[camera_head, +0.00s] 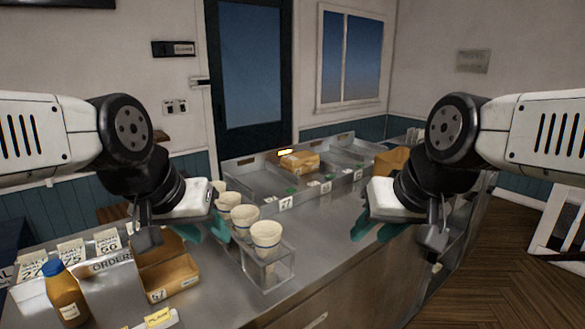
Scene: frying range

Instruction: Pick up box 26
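A tan cardboard box (300,161) sits in a compartment of the grey divided rack (262,172) at the back of the counter. I cannot read a number 26 on it. Another tan box (168,275) stands at the front left beside the order tickets; its label is small and looks like 67. A third tan box or bag (391,160) is at the rack's right end, partly hidden by my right arm. My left gripper (203,231) hangs above the counter near the cups, teal fingers apart and empty. My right gripper (374,230) is over the counter's right side, fingers apart and empty.
Several paper cups (266,235) stand in a clear holder (268,268) mid-counter. A sauce bottle (66,293) and an order ticket holder (110,278) are at the front left. The metal counter (325,235) is bare between the cup holder and my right gripper.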

